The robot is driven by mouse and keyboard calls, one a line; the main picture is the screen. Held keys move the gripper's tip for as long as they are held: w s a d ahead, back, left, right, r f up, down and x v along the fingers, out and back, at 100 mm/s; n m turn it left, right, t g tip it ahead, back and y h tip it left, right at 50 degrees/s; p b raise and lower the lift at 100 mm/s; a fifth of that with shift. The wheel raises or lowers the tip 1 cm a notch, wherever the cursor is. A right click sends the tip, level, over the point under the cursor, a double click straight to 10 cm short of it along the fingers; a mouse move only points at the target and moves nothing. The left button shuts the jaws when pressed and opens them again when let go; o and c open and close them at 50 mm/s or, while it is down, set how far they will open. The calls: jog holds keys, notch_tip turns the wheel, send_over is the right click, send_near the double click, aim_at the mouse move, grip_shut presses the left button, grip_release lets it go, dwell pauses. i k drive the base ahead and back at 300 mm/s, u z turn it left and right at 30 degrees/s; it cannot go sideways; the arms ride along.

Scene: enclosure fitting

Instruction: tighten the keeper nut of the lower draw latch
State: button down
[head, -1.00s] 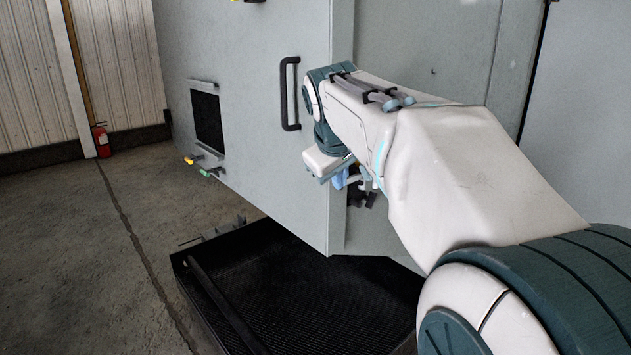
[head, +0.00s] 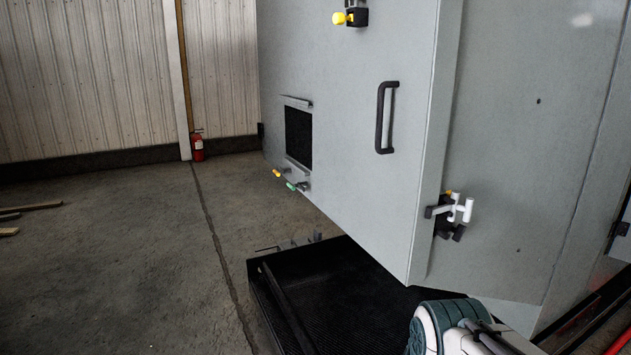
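The lower draw latch (head: 443,214) sits on the enclosure's near vertical edge, below the door handle. It has a black body, a grey bar pointing left, pale prongs on the right and a small yellow part on top. I cannot make out the keeper nut separately at this size. Nothing of mine touches the latch. My arm (head: 458,328) shows only at the bottom edge, below and apart from the latch. My gripper is out of the picture.
The grey enclosure (head: 345,150) has a black handle (head: 382,118) and, at the top, another black fitting with yellow knobs (head: 350,17). A vent panel (head: 299,137) has yellow and green knobs below it. A black tray (head: 335,285) lies underneath. A fire extinguisher (head: 197,147) stands by the wall.

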aim_at(459, 231)
jog(key=k, duration=0.5)
jog(key=z, duration=0.85)
jog(key=i, duration=0.7)
jog(key=u, duration=0.45)
